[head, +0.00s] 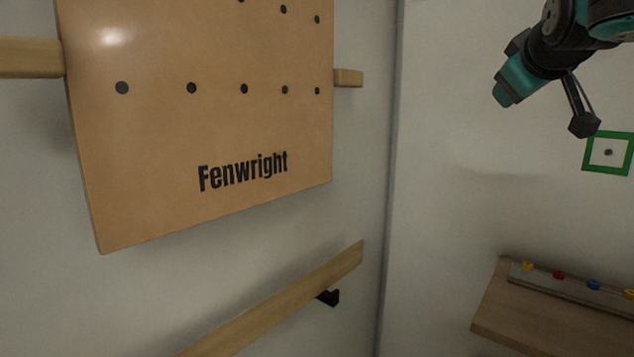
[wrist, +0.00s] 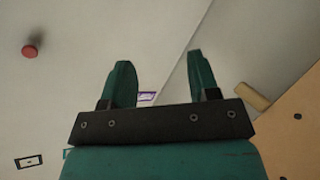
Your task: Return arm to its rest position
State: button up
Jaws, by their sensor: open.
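My gripper (wrist: 159,59) shows in the wrist view with its two teal fingers apart and nothing between them. In the head view my arm hangs at the upper right, in front of the bare right wall, and its teal end (head: 503,92) points down and left. It touches nothing there. Its fingers cannot be told apart in that view.
A tan pegboard (head: 210,140) marked "Fenwright" hangs on the left wall, above a wooden rail (head: 290,300). A green square frame (head: 588,153) is on the right wall. A wooden shelf (head: 520,330) with coloured knobs juts out below. A red knob (wrist: 30,51) shows in the wrist view.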

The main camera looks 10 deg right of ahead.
jog(key=s+a+f+n+g+y+p, duration=0.15)
jog(key=a+f+y, duration=0.35)
jog(key=a+f, duration=0.5)
jog(key=s+a+f+n+g+y, duration=0.1)
jog(key=s+a+f+g, duration=0.2)
jog(key=s+a+f, duration=0.2)
jog(key=s+a+f+n+g+y+p, duration=0.1)
jog(key=s+a+f+g, duration=0.3)
jog(key=s, duration=0.6)
jog(key=s+a+f+n+g+y, duration=0.1)
jog(key=s+a+f+g+y, duration=0.2)
jog(key=s+a+f+g, duration=0.1)
jog(key=s+a+f, duration=0.1)
jog(key=s+a, duration=0.1)
jog(key=s, duration=0.1)
jog(key=shift+s+f+p, duration=0.35)
jog(key=shift+s+p, duration=0.05)
